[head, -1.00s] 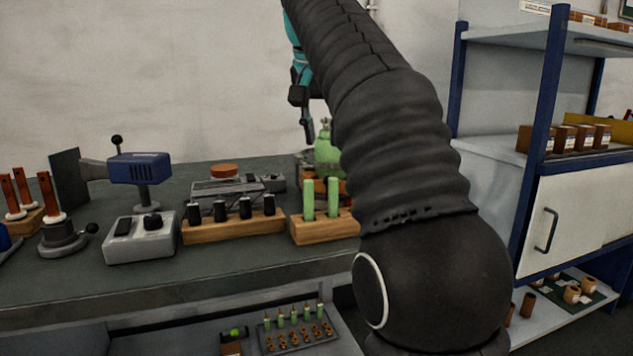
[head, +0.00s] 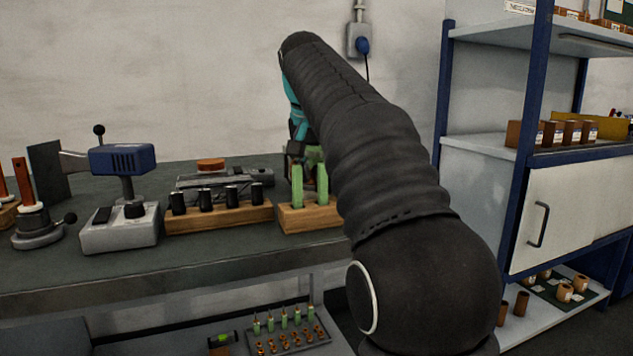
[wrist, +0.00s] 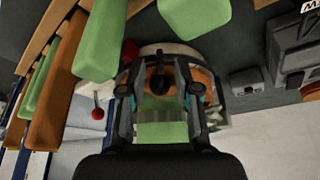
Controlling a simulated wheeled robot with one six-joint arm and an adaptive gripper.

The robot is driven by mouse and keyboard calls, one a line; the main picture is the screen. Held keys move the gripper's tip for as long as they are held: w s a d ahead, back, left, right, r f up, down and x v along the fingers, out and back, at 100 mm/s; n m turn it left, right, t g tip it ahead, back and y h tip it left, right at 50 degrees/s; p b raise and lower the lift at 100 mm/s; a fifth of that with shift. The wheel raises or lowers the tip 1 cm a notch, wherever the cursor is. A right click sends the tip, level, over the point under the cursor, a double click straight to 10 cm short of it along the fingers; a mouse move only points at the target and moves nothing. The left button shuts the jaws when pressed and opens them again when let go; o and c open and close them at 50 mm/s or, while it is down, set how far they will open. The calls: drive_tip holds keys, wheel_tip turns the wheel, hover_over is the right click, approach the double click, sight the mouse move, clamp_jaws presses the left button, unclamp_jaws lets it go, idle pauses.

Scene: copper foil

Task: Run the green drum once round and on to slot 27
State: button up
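In the wrist view a round device with an orange and pale rim (wrist: 208,80) lies under my gripper (wrist: 159,92). A green part (wrist: 162,132), apparently the green drum, shows low between my fingers. A black knob (wrist: 158,80) stands between the fingertips. The fingers are spread, with gaps beside the knob, and I see no grip on it. In the head view my gripper (head: 297,148) is partly hidden by my arm, behind the upright green bars (head: 298,187). The drum is mostly hidden there. I cannot read any slot number.
The green bars stand in a wooden block (head: 297,218), close to my gripper. Left of it are a block with black knobs (head: 222,217), a grey control box (head: 118,232) and a blue clamp-like tool (head: 122,158). A shelf unit (head: 525,180) stands at right. The bench front is clear.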

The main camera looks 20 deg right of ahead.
drive_tip(key=shift+w+d+f, duration=0.1)
drive_tip(key=shift+w+f, duration=0.05)
drive_tip(key=shift+f, duration=0.35)
clamp_jaws()
